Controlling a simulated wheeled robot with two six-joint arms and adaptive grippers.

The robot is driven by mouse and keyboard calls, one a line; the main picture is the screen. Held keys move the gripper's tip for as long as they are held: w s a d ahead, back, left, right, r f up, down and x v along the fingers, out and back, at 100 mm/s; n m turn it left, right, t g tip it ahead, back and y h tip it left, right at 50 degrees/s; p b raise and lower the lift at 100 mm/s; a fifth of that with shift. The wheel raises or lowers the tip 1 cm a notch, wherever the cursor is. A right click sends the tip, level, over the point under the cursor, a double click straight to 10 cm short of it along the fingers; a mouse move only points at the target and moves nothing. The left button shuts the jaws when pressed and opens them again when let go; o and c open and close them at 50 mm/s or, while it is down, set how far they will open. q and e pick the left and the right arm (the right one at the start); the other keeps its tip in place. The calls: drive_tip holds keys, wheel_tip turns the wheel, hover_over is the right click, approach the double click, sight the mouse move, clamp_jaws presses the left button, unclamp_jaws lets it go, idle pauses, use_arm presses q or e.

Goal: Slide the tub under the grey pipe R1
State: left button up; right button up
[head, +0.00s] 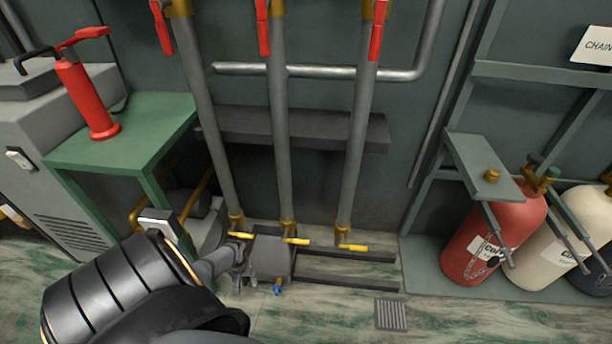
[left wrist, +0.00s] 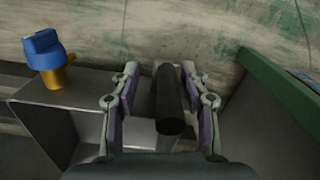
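The grey tub (head: 270,256) sits low at the wall, mostly under the foot of the middle one of three grey pipes (head: 281,150). I see no label showing which pipe is R1. A blue knob on a yellow tap (left wrist: 42,52) is at the tub's front. It also shows in the head view (head: 278,289). My left gripper (head: 245,281) is low at the tub's front left. In the left wrist view its fingers (left wrist: 158,95) are apart, on either side of a dark round bar (left wrist: 168,105), with a gap at the left finger. My right gripper is out of view.
Two dark rails (head: 345,285) run right from the tub, under the right pipe. Yellow valve levers (head: 297,241) hang just above. A green table (head: 130,130) with a red pump (head: 88,100) stands left. Gas cylinders (head: 495,235) stand right. A floor grate (head: 391,315) lies in front.

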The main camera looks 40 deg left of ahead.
use_arm(q)
drive_tip(key=w+d, duration=0.2)
drive_tip(key=d, duration=0.1)
drive_tip(key=w+d, duration=0.4)
drive_tip(key=d, duration=0.1)
drive_tip(key=shift+d, duration=0.3)
drive_tip(key=w+d+b, duration=0.2)
drive_tip(key=w+d, duration=0.4)
drive_tip(key=d, duration=0.4)
drive_tip(key=shift+w, duration=0.3)
